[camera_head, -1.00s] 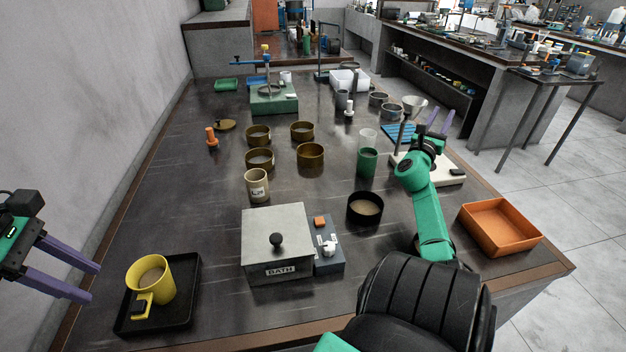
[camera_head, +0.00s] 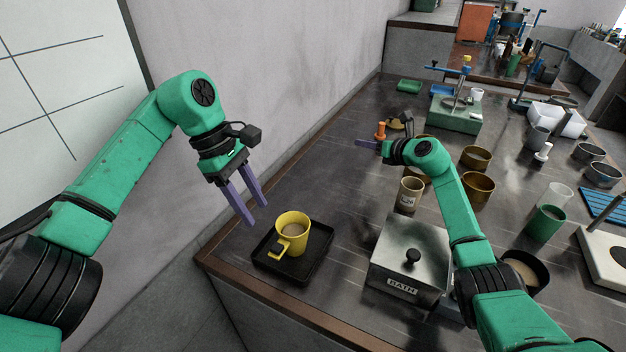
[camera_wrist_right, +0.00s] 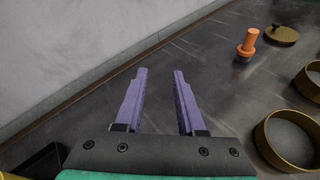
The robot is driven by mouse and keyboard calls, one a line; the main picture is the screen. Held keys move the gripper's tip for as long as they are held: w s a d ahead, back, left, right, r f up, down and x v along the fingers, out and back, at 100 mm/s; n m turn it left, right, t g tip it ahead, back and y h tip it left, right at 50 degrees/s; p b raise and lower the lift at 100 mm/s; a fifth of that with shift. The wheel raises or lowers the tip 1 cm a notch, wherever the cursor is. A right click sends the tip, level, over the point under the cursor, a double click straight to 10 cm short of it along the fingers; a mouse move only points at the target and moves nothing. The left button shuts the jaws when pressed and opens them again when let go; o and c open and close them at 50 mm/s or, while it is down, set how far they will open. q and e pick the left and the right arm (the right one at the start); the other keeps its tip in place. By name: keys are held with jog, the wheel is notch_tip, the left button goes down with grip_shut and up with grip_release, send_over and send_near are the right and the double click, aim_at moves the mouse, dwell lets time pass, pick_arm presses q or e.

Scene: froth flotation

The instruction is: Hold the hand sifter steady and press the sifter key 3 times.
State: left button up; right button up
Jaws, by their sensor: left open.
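The hand sifter is a yellow cup (camera_head: 291,232) with pale brown contents, standing upright in a black tray (camera_head: 318,262) near the table's front left edge. Its yellow handle faces the front left. The sifter key seems to be the black block (camera_head: 279,250) on that handle. My left gripper (camera_head: 256,213) is open and empty, tilted down above and left of the cup, apart from it. My right gripper (camera_head: 362,144) is beyond the cup, near an orange-topped peg. In the wrist view its fingers (camera_wrist_right: 158,75) are apart with nothing between them.
Brass sieves (camera_head: 477,187), a labelled beaker (camera_head: 408,194) and the grey BATH box (camera_head: 409,254) stand right of the tray. A wall borders the left.

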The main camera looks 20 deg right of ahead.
jog(key=a+r+n+g+y, duration=0.2)
jog(key=a+n+g+y, duration=0.15)
jog(key=a, duration=0.95)
jog(key=n+g+h, duration=0.1)
jog(key=g+h, duration=0.4)
jog(key=g, duration=0.6)
send_near(304, 228)
jog(key=f, duration=0.7)
jog(key=a+f, duration=0.1)
jog(key=f, duration=0.2)
jog(key=shift+s+f, duration=0.25)
jog(key=shift+f, duration=0.1)
jog(key=shift+c, duration=0.2)
grip_shut()
